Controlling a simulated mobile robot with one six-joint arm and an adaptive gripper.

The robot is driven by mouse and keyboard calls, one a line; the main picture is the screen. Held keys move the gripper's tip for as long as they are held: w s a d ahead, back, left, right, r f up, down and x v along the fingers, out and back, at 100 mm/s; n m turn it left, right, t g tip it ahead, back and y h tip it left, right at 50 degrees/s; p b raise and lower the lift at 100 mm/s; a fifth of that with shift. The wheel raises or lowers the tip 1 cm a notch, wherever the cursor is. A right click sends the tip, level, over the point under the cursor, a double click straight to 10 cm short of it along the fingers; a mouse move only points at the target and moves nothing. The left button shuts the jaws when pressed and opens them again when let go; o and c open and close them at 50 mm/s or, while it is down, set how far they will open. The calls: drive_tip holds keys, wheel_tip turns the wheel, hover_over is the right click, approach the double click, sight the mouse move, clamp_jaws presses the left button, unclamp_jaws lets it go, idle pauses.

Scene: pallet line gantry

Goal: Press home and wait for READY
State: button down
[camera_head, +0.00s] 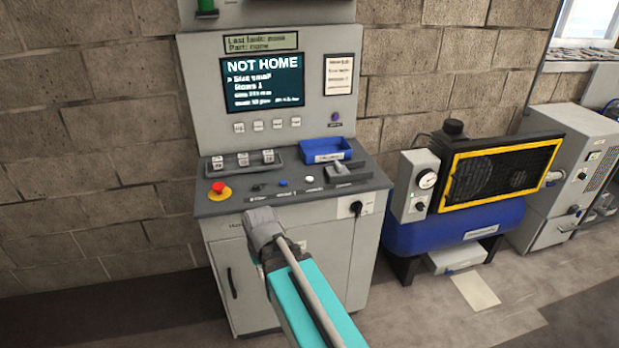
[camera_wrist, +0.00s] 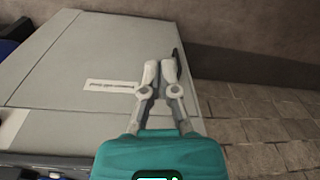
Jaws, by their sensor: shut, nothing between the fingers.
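The control console (camera_head: 215,95) stands against the wall in the head view. Its screen (camera_head: 262,82) reads NOT HOME. On the sloped desk are a small blue button (camera_head: 283,183), a white button (camera_head: 309,179) and a dark control (camera_head: 257,187). Their labels are too small to read, so I cannot tell which is home. My arm reaches up in front of the console, its grey end near the desk's front edge. In the wrist view my gripper (camera_wrist: 160,70) is shut and empty, over a grey cabinet panel (camera_wrist: 65,55); no buttons are clear there.
A red emergency stop (camera_head: 218,187) on a yellow base sits at the desk's left. A blue bin (camera_head: 326,150) and a row of switches (camera_head: 243,160) stand at the back. A blue compressor (camera_head: 445,232) stands to the right. Some floor in front is clear.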

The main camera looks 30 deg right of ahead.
sight(310, 179)
drive_tip(key=w+d+r+m+t+y+p, duration=0.1)
drive_tip(key=w+d+r+t+p, duration=0.1)
drive_tip(key=w+d, duration=0.4)
drive_tip(key=w+d+r+m+t+y+p, duration=0.1)
drive_tip(key=w+d+r, duration=0.4)
drive_tip(key=w, duration=0.5)
drive_tip(key=w+d+r+m+t+y+p, duration=0.1)
drive_tip(key=w+d+r+p, duration=0.3)
drive_tip(key=w+d, duration=0.4)
drive_tip(key=shift+w+d+r+t, duration=0.1)
drive_tip(key=shift+w+d+t, duration=0.05)
drive_tip(key=shift+d+t, duration=0.25)
drive_tip(key=shift+w+d+r+t, duration=0.1)
drive_tip(key=shift+d+t, duration=0.2)
drive_tip(key=shift+t, duration=0.2)
drive_tip(key=w+d+r+t+p, duration=0.1)
drive_tip(key=w+d+r, duration=0.1)
drive_tip(key=d, duration=0.3)
drive_tip(key=w+d+r+m+t+p, duration=0.1)
drive_tip(key=w+d+r, duration=0.1)
drive_tip(key=d, duration=0.2)
drive_tip(key=shift+w+d, duration=0.35)
drive_tip(key=shift+f, duration=0.15)
wheel_tip(310, 179, down, 9)
drive_tip(key=b, duration=0.8)
drive_tip(key=shift+r, duration=0.2)
